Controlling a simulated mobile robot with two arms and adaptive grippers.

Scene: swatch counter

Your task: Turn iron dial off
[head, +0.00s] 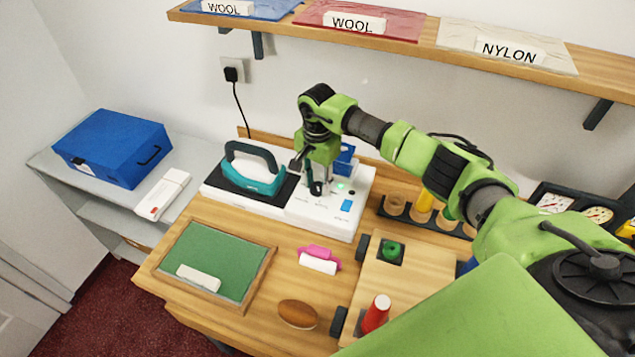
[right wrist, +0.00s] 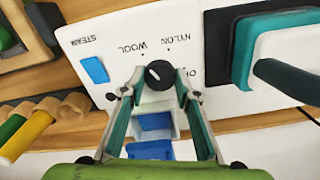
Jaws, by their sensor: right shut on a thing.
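The iron dial (right wrist: 159,74) is a round black knob on the white iron station (right wrist: 105,45). Labels STEAM, WOOL, NYLON and a partly covered one starting OF surround it. A small pale mark shows on its face; I cannot tell surely which label it points at. My right gripper (right wrist: 158,88) is shut on the dial, one finger on each side. In the head view my right gripper (head: 314,188) reaches down onto the station (head: 325,218) and hides the dial. The teal iron (head: 262,182) rests on its black pad left of the gripper. My left gripper is not in view.
A blue button (head: 347,205) sits on the station right of the gripper. A blue container (head: 345,158) stands behind. A green board (head: 215,260), pink item (head: 318,253) and brown oval (head: 298,313) lie in front. The shelf (head: 400,40) hangs above.

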